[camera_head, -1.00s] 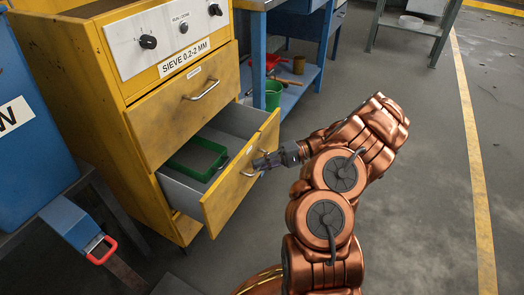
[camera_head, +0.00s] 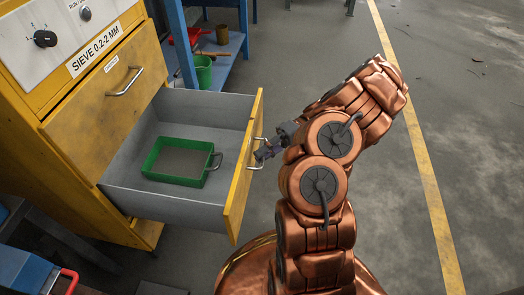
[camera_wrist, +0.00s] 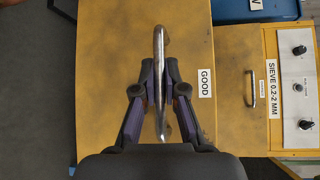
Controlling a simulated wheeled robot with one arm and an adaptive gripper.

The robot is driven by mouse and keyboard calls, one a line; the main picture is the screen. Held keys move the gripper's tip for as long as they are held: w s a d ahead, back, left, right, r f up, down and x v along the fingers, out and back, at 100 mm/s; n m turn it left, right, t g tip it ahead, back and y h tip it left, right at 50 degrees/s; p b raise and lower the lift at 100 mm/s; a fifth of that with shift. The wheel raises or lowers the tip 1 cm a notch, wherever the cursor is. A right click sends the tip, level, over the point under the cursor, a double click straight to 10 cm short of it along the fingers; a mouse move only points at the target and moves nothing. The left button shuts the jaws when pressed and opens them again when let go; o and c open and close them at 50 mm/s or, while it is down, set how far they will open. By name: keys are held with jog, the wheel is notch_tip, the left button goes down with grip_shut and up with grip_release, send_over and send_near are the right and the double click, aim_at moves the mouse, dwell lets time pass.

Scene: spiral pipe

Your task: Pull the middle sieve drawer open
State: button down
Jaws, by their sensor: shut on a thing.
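The open sieve drawer has a worn yellow front (camera_head: 240,180) and grey walls, and it sticks well out of the yellow sieve cabinet (camera_head: 45,125). A green tray (camera_head: 178,178) with a metal handle lies inside it. My gripper (camera_head: 262,153) is at the outer side of the drawer front, shut on its metal bar handle (camera_wrist: 158,70). In the wrist view, my gripper (camera_wrist: 158,82) has its fingers on both sides of the bar. A label "GOOD" (camera_wrist: 205,83) is on the drawer front beside the handle.
Above the open drawer is a closed drawer (camera_head: 105,100) with its own handle, under a "SIEVE 0.2-2 MM" panel. A blue bench (camera_head: 215,45) with a green bucket (camera_head: 203,72) stands behind. Grey floor at the right is free.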

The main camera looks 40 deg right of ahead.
jog(key=shift+w, duration=0.1)
jog(key=c, duration=1.2)
grip_release()
